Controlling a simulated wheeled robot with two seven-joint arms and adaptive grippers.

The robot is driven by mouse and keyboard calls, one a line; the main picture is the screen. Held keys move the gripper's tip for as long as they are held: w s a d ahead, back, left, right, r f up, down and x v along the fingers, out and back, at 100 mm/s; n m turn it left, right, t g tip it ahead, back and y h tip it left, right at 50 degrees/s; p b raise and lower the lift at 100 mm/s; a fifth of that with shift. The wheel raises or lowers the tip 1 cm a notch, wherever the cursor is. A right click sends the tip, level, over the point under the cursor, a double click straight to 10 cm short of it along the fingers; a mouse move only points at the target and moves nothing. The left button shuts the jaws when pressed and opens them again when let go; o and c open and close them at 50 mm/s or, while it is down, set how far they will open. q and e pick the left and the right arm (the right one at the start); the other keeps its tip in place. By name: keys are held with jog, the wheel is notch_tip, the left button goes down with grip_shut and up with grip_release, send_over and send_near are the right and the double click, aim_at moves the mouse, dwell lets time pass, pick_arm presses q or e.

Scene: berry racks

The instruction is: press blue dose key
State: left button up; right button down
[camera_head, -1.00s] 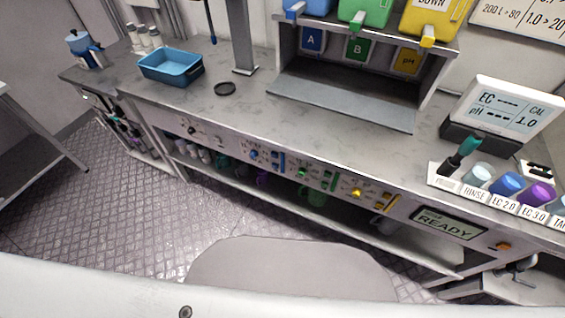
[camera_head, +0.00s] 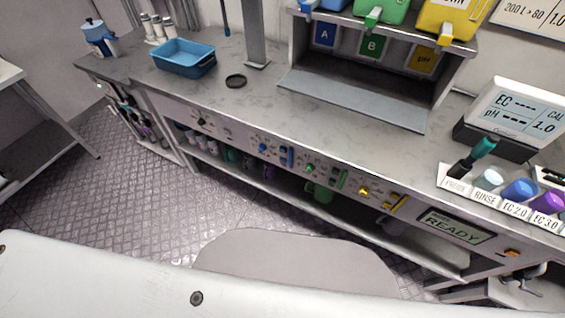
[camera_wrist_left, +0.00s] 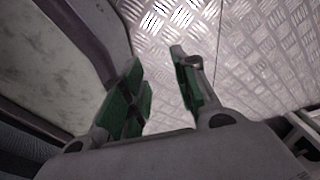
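The blue dose key (camera_head: 264,148) is a small blue control on the front panel of the bench, left of the green key (camera_head: 311,168) and the yellow key (camera_head: 364,191). A taller blue strip (camera_head: 287,156) is beside it. My left gripper (camera_wrist_left: 160,95) shows only in the left wrist view. Its two green-padded fingers are apart, with nothing between them and the metal tread floor behind. It does not show in the head view, so its distance from the key cannot be told. My right gripper is in neither view.
On the bench stand a blue tray (camera_head: 184,58), a black ring (camera_head: 236,81), a dosing rack (camera_head: 350,93), an EC/pH meter (camera_head: 514,112) and several capped bottles at right. A panel display (camera_head: 455,224) reads READY. Open floor (camera_head: 150,200) lies before the bench.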

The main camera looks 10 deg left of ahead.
pick_arm(q)
grip_shut()
dwell(1.0)
